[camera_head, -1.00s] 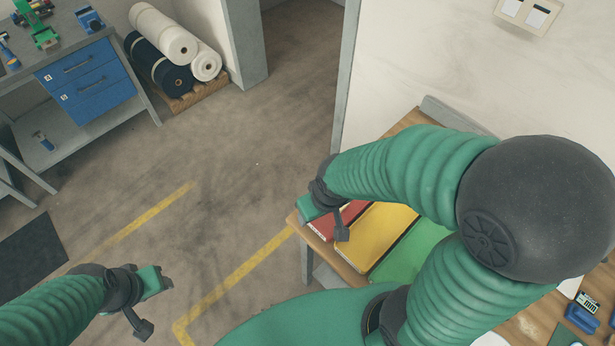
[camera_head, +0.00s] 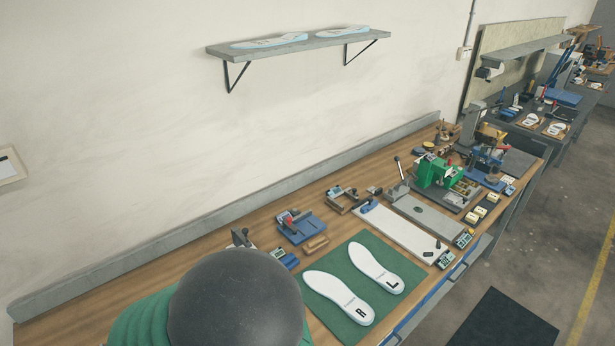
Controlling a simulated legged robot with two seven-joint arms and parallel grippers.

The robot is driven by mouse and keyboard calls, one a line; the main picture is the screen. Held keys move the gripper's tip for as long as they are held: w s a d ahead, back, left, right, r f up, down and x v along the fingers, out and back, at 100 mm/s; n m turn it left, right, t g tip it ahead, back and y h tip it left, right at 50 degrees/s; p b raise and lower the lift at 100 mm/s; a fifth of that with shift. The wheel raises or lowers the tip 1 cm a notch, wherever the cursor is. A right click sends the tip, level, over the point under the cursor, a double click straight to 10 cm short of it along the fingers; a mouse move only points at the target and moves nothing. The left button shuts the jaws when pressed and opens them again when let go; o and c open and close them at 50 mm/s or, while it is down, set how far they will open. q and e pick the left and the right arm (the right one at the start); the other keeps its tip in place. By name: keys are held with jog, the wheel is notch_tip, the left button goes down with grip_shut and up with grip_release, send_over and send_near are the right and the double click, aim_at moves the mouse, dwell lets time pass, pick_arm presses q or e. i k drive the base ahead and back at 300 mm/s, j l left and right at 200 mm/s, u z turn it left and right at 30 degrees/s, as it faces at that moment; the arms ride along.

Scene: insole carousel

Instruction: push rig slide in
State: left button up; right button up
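On the long wooden bench (camera_head: 235,222), a long white plate (camera_head: 402,232) has a blue block at its far end. Beside it lies a grey plate (camera_head: 430,217) with an upright lever (camera_head: 398,167) at its far end. A green fixture (camera_head: 436,172) stands further along. A small blue fixture (camera_head: 302,230) with a red part sits nearer. I cannot tell for sure which of these is the rig slide.
A green mat (camera_head: 345,268) bears white insoles marked R (camera_head: 340,297) and L (camera_head: 378,270). A wall shelf (camera_head: 300,45) holds pale insoles. More benches (camera_head: 553,110) stand at the back right. A dark floor mat (camera_head: 506,325) lies on the open floor at right.

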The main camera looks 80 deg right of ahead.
aim_at(454, 199)
jog(key=z, duration=3.85)
jog(key=i+l+u, duration=0.2)
jog(key=i+l, duration=0.25)
jog(key=i, duration=0.15)
jog(key=i+l+u, duration=0.2)
jog(key=i+l, duration=0.3)
jog(key=i+l+u, duration=0.25)
jog(key=i+l, duration=0.4)
jog(key=i+l+u, duration=0.2)
jog(key=i+l, duration=0.3)
jog(key=l, duration=0.25)
